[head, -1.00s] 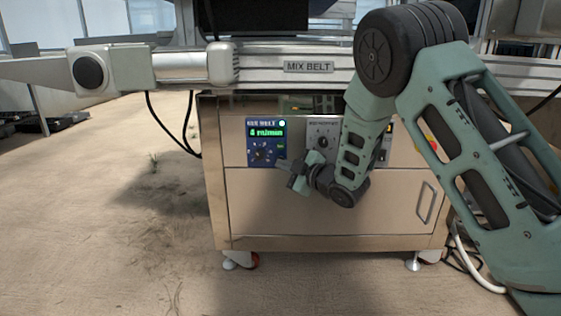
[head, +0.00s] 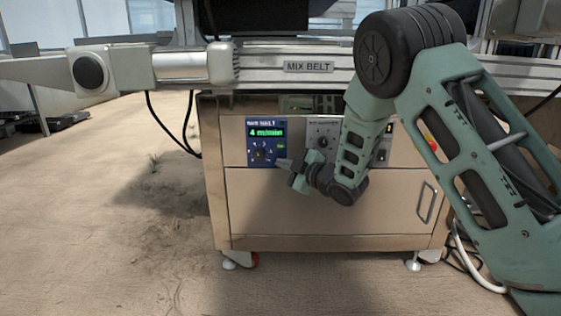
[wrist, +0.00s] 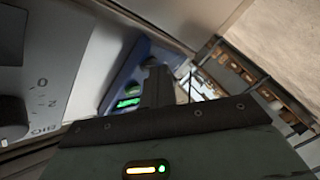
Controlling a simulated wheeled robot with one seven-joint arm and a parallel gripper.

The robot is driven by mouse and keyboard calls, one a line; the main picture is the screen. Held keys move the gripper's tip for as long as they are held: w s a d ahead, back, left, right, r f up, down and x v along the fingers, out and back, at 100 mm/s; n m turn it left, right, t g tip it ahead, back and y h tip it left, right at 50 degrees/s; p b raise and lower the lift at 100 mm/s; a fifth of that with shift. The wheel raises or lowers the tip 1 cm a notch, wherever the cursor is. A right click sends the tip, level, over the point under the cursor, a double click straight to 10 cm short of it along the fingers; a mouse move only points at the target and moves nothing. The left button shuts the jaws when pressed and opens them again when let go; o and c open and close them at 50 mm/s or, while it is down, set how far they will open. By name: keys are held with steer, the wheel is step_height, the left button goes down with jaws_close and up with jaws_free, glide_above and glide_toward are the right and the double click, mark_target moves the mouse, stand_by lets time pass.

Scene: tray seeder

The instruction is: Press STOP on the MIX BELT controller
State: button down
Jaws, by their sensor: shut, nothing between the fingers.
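I cannot make out a STOP label. My gripper (head: 282,163) is shut and empty, its tip at the panel's lower right edge; I cannot tell if it touches. In the wrist view the closed fingers (wrist: 156,86) point toward the tilted blue panel (wrist: 128,70) and hide part of it.
A grey panel with a knob (head: 323,143) sits right of the controller, and my arm covers part of the cabinet front. The MIX BELT conveyor rail (head: 270,68) runs above. Floor at left is open.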

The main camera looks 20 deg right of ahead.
stand_by(0.4)
steer(key=shift+s+a, duration=0.2)
steer(key=shift+s, duration=0.5)
steer(key=s, duration=0.1)
steer(key=s+a, duration=0.1)
steer(key=s, duration=0.2)
steer(key=shift+s+a+b, duration=0.3)
steer(key=shift+s, duration=0.1)
stand_by(0.3)
